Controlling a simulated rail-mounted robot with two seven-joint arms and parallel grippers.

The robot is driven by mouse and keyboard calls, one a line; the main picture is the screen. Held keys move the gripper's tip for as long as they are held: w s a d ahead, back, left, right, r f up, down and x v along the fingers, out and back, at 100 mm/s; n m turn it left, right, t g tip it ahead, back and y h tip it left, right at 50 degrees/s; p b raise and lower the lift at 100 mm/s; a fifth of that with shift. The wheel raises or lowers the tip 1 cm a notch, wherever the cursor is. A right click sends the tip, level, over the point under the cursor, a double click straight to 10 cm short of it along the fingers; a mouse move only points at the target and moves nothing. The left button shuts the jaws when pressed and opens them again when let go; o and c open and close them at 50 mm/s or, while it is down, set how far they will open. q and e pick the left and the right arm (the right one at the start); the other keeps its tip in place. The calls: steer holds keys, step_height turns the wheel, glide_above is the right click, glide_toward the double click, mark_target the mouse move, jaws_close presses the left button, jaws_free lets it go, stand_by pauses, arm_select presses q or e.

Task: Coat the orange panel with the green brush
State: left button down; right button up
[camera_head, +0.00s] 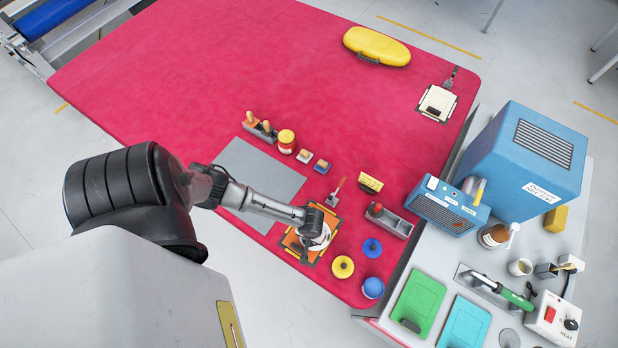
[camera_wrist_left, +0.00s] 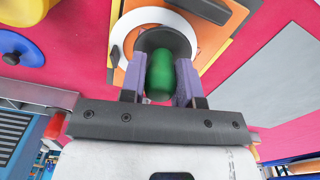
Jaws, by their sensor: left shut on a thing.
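The orange panel (camera_head: 292,243) lies on the red cloth near the front edge, with a white round patch (camera_wrist_left: 122,42) on it. My left gripper (camera_head: 313,236) reaches down over the panel and covers part of it. In the left wrist view my left gripper (camera_wrist_left: 160,88) is shut on the green brush (camera_wrist_left: 160,75). Its rounded green handle shows between the fingers, with a dark round part beyond it against the panel area. The bristles are hidden, so I cannot tell whether they touch the panel. My right gripper is not in view.
A grey mat (camera_head: 262,172) lies left of the panel. A yellow disc (camera_head: 343,267), a blue disc (camera_head: 372,248) and a blue round container (camera_head: 373,288) stand to the right. A yellow case (camera_head: 377,46) lies far back. The cloth's back left is clear.

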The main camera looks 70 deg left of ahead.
arm_select(q)
steer(key=shift+w+a+r, duration=0.1)
steer(key=shift+w+a, duration=0.35)
steer(key=shift+w, duration=0.2)
steer(key=shift+w+a, duration=0.45)
steer(key=shift+w, duration=0.15)
steer(key=shift+w+a, duration=0.45)
steer(key=shift+w, duration=0.25)
steer(key=shift+w+a, duration=0.45)
steer(key=shift+w, duration=0.2)
steer(key=shift+w+a+b, duration=0.35)
steer(key=shift+w+a, duration=0.65)
steer(key=shift+w, duration=0.3)
step_height(320, 180, up, 6)
steer(key=p, duration=0.4)
